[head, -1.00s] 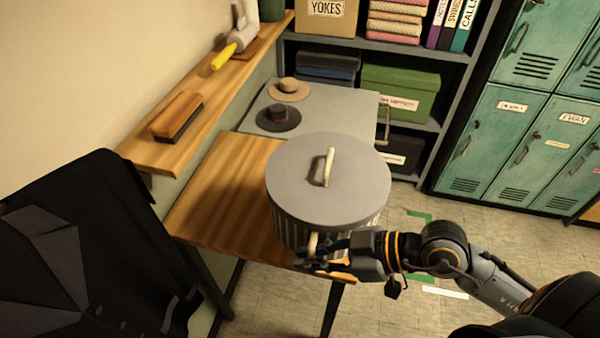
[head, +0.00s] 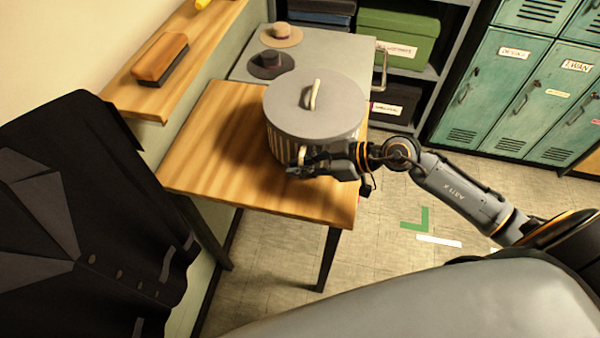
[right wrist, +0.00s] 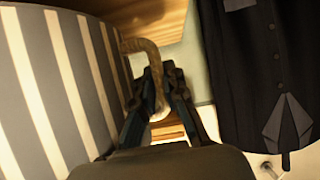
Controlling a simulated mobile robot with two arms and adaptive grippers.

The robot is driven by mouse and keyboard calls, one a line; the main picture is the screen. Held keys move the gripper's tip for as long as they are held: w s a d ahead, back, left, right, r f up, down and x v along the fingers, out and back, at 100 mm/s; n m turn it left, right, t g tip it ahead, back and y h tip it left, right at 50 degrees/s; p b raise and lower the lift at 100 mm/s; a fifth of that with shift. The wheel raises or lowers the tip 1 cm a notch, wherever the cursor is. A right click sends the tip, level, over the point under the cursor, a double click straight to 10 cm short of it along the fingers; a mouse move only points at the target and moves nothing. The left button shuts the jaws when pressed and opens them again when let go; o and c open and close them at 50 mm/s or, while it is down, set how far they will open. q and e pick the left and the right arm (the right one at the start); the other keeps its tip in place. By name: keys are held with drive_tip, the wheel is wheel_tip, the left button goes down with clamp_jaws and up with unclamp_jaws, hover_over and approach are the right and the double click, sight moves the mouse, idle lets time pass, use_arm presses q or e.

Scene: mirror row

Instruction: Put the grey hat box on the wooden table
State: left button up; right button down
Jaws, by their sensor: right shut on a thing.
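The grey hat box (head: 315,100) is round, with a striped side, a flat lid and a pale handle on top. It is upright over the far right part of the wooden table (head: 215,160); whether its base touches the top I cannot tell. My right gripper (head: 303,160) is shut on the pale loop handle on its near side. In the right wrist view the striped wall (right wrist: 55,90) fills the left, and the fingers (right wrist: 155,105) close around the loop (right wrist: 148,60). My left gripper is out of view.
A grey table (head: 335,50) with a tan hat (head: 281,35) and a dark hat (head: 270,65) stands behind. A wall shelf (head: 185,75) holds a brush (head: 159,58). A dark jacket (head: 80,210) hangs left. The wooden table's near left part is bare.

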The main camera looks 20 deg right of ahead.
drive_tip(key=shift+w+f, duration=0.25)
drive_tip(key=shift+w, duration=0.05)
drive_tip(key=shift+d+f, duration=0.1)
drive_tip(key=shift+f, duration=1.45)
drive_tip(key=c, duration=1.4)
unclamp_jaws()
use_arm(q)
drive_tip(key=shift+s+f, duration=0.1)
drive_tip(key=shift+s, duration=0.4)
use_arm(e)
drive_tip(key=shift+s, duration=0.1)
use_arm(q)
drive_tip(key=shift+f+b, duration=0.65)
drive_tip(key=shift+b, duration=0.05)
use_arm(e)
drive_tip(key=v, duration=1.2)
